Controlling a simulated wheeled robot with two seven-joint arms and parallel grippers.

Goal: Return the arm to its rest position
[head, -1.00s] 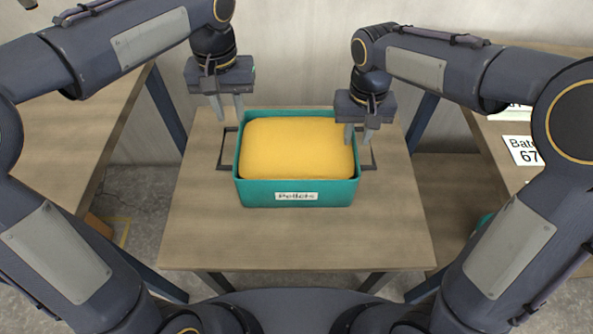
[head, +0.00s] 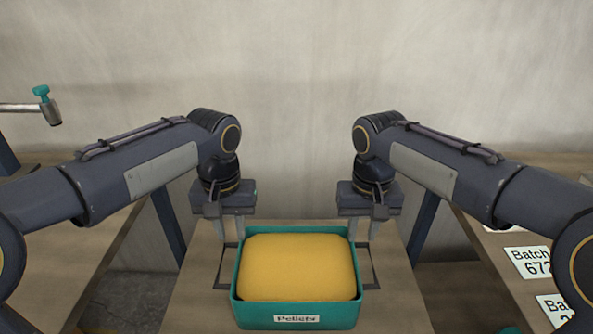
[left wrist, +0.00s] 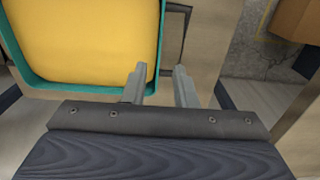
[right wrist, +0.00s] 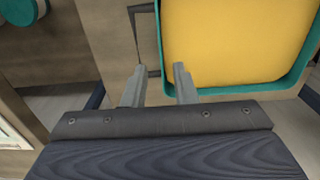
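The teal bin (head: 259,319) labelled "Pellets" stands upright on the small table and is filled with a smooth yellow mass (head: 298,266). Dark handles stick out at its left side (head: 221,268) and right side (head: 371,268). My left gripper (head: 230,234) is open and empty near the bin's far left corner; its spread fingers also show in the left wrist view (left wrist: 160,70) by the bin's rim and handle. My right gripper (head: 363,235) is open and empty near the far right corner, and its spread fingers show in the right wrist view (right wrist: 158,70).
The small wooden table (head: 190,300) has bare room around the bin. A side table at right carries "Batch" labels (head: 530,262). At left a metal rod with a teal knob (head: 41,91) juts in. A plain wall (head: 290,100) stands behind.

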